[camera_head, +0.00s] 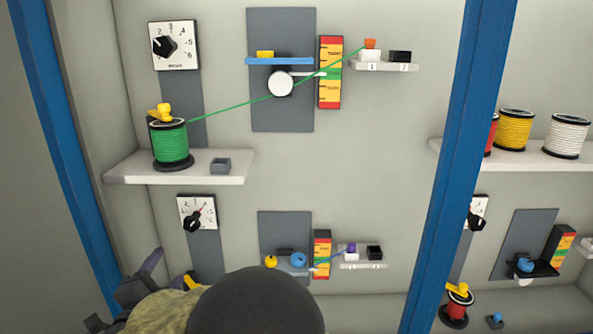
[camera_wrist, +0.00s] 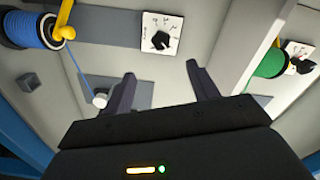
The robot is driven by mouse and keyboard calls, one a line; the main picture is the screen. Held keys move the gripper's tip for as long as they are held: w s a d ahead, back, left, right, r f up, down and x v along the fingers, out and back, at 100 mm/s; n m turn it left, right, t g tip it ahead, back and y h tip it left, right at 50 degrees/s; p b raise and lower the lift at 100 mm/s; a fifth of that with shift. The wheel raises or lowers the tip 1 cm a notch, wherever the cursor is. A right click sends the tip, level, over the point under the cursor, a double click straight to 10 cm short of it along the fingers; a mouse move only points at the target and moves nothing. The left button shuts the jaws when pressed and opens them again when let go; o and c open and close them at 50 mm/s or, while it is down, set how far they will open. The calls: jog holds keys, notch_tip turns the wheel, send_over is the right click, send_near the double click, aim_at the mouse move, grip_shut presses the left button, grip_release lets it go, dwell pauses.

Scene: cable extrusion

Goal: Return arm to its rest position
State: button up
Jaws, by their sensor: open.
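My gripper (camera_head: 122,290) shows at the lower left of the head view, beside my dark rounded arm link. It also shows in the wrist view (camera_wrist: 162,80), where its two dark fingers stand wide apart with nothing between them. It is near the lower station, in front of the back wall. What lies right behind my arm in the head view is hidden.
A green spool (camera_head: 170,144) stands on a white shelf (camera_head: 220,176), its green cable running up right. Blue posts (camera_head: 452,150) divide the bays. The wrist view shows a blue spool (camera_wrist: 35,30) and a dial (camera_wrist: 163,34) close by. More spools stand at right.

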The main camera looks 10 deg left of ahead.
jog(key=w+d+r+n+g+y+p, duration=0.25)
jog(key=w+d+n, duration=0.25)
jog(key=w+d, duration=0.4)
jog(key=w+d+f+n+g+p, duration=0.2)
jog(key=d+n+g+p, duration=0.15)
jog(key=d, duration=0.75)
jog(key=s+d+f+n+g+h+p, duration=0.1)
jog(key=s+d+g, duration=0.2)
jog(key=d, duration=0.6)
jog(key=s+d+f+n+g+h+p, duration=0.1)
jog(key=s+d+f+g+h+p, duration=0.1)
jog(key=s+d, duration=0.6)
jog(key=s+d+f+n+g+h+p, duration=0.1)
jog(key=s+d+g, duration=0.3)
jog(key=d, duration=0.5)
jog(key=shift+s+d+f+n+h+p, duration=0.2)
jog(key=shift+s+d+n+h+p, duration=0.25)
jog(key=shift+s, duration=0.8)
jog(key=shift+a, duration=0.2)
jog(key=shift+c, duration=0.6)
